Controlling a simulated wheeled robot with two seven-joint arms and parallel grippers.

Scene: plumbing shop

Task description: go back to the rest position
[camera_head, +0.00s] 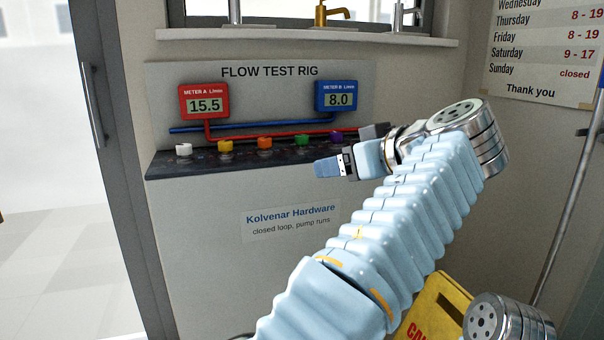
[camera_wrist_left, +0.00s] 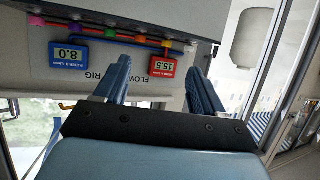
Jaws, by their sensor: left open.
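My left gripper (camera_head: 350,150) is in front of the right end of the test rig's ledge in the head view, with its fingers pointing left. In the left wrist view its two fingers (camera_wrist_left: 160,85) stand wide apart, with nothing between them. My pale blue ribbed left arm runs from the bottom middle up to the right, then bends back at a silver joint. My right gripper is not in view.
The flow test rig (camera_head: 260,80) has a red meter (camera_head: 204,102) reading 15.5 and a blue meter (camera_head: 337,96) reading 8.0. Several coloured knobs line its dark ledge (camera_head: 165,166). A yellow sign (camera_head: 432,305) stands low right. Taps (camera_head: 320,14) stand above.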

